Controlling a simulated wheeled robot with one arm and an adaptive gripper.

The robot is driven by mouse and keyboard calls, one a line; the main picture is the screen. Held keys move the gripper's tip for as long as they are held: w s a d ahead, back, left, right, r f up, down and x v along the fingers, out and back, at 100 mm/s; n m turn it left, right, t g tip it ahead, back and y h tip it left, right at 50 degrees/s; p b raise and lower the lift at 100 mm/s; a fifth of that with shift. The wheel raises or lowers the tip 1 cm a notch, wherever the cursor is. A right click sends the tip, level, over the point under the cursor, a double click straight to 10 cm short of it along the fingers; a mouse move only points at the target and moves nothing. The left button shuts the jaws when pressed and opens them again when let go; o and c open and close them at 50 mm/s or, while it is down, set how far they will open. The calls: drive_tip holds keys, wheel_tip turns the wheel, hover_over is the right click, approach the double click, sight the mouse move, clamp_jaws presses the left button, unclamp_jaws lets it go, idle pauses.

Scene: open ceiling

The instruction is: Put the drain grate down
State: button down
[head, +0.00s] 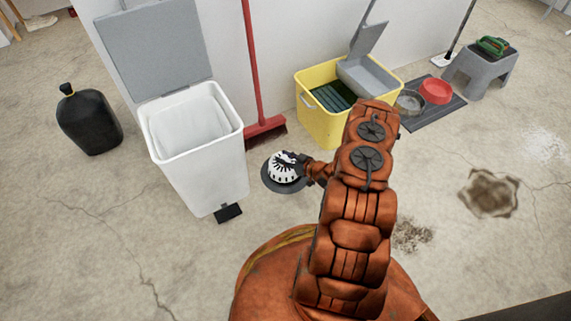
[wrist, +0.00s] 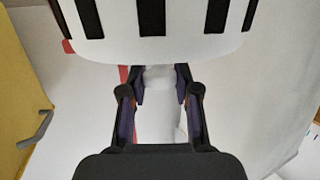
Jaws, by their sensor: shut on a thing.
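The exact contact is partly hidden. I cannot tell whether the rim touches the floor.
An open white pedal bin (head: 205,165) stands left of the grate. A red broom (head: 264,132) leans on the wall behind. A yellow bucket (head: 315,122) stands behind to the right. A black bottle (head: 90,122) stands far left. Floor in the left foreground is clear.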

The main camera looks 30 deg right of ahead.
drive_tip(key=shift+w+d+f, duration=0.15)
drive_tip(key=shift+w+d, duration=0.1)
drive_tip(key=shift+d, duration=0.15)
wheel_tip(320, 180, down, 4)
drive_tip(key=b, duration=0.2)
drive_tip(key=shift+r+b, duration=0.2)
drive_tip(key=shift+b, duration=0.15)
drive_tip(key=shift+r, duration=0.1)
drive_tip(key=c, duration=0.8)
unclamp_jaws()
drive_tip(key=shift+c, duration=0.2)
drive_tip(key=shift+r, duration=0.1)
